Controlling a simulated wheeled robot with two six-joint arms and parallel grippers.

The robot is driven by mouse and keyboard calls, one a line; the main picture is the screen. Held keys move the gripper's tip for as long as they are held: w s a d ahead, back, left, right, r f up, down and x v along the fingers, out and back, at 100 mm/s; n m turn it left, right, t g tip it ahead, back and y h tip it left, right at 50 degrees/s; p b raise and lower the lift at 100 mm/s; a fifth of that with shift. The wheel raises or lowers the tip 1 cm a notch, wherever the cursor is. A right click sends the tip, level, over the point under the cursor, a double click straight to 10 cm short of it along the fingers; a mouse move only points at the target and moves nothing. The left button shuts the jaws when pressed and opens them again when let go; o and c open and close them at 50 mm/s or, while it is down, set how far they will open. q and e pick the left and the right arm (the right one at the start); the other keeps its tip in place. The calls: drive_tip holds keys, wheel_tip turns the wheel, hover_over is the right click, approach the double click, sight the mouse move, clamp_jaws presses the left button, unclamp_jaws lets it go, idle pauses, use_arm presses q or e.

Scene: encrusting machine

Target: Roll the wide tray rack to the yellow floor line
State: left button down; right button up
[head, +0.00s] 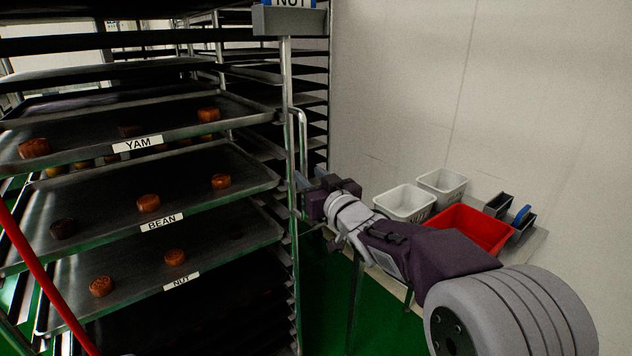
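The wide tray rack (291,215) fills the left half of the head view, with several metal trays on its shelves. Three tray labels read YAM (138,144), BEAN (161,222) and NUT (181,281). A looped metal handle (303,135) stands on the rack's right upright. My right gripper (303,190) is at the lower part of this handle, its fingers close to the bar. The fingers are small and dark, so I cannot tell whether they are shut on it. My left gripper is not in view. No yellow floor line shows.
Brown round pastries (148,203) lie on the trays. White bins (405,202) and a red bin (470,228) stand on a table at right, by the white wall (400,80). A red bar (45,280) crosses the lower left. Green floor (325,300) shows between rack and table.

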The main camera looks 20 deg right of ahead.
drive_tip(key=s, duration=0.4)
drive_tip(key=s+d, duration=0.1)
drive_tip(key=shift+s, duration=0.4)
drive_tip(key=shift+a, duration=0.1)
drive_tip(key=s+a+f+m+g+h, duration=0.1)
drive_tip(key=s+f+g, duration=0.15)
drive_tip(key=f, duration=0.75)
drive_tip(key=s+a+f+m+g+h, duration=0.1)
drive_tip(key=f+g, duration=0.3)
drive_tip(key=f, duration=0.5)
drive_tip(key=s+d+f+g, duration=0.1)
drive_tip(key=s+f+g, duration=0.5)
drive_tip(key=s, duration=0.4)
drive_tip(key=s+f+g, duration=0.4)
drive_tip(key=s+f, duration=0.4)
drive_tip(key=s, duration=0.2)
wheel_tip(320, 180, up, 20)
drive_tip(key=p, duration=2)
drive_tip(key=shift+w+d+h, duration=0.15)
drive_tip(key=shift+w+h, duration=0.05)
drive_tip(key=shift+h, duration=0.1)
